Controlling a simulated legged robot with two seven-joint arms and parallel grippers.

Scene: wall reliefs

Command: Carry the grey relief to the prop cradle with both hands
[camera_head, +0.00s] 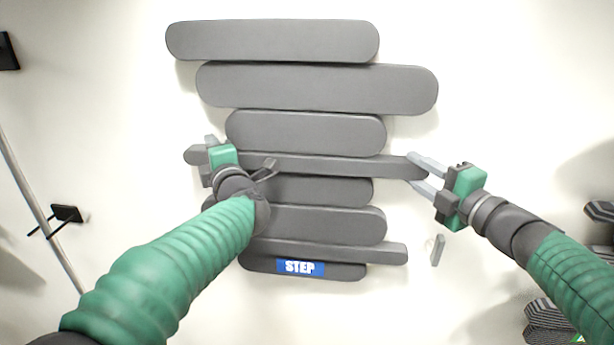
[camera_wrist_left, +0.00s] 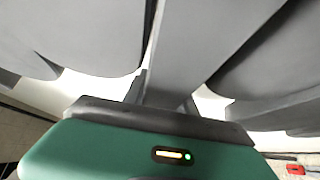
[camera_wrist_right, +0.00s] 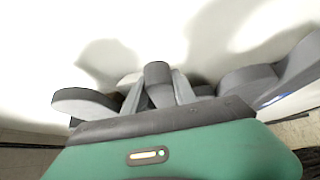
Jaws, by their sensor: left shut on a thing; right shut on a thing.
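The grey relief (camera_head: 305,132) is a stack of long rounded grey slats of differing lengths, in the middle of the head view against a white wall. A blue STEP label (camera_head: 300,267) is on its lowest slat. My right gripper (camera_head: 416,180) is shut on the right end of a narrow middle slat; that slat end shows between the fingers in the right wrist view (camera_wrist_right: 158,82). My left gripper (camera_head: 202,150) is at the left end of the same slat, partly hidden behind my left arm. In the left wrist view a grey slat (camera_wrist_left: 200,50) runs into the jaws. No prop cradle can be made out.
A dark bracket (camera_head: 67,213) with prongs and a thin pole (camera_head: 38,205) are at the left. A small grey peg (camera_head: 437,250) is right of the relief. Dark ridged items (camera_head: 550,318) are at the lower right. The wall around the relief is mostly bare.

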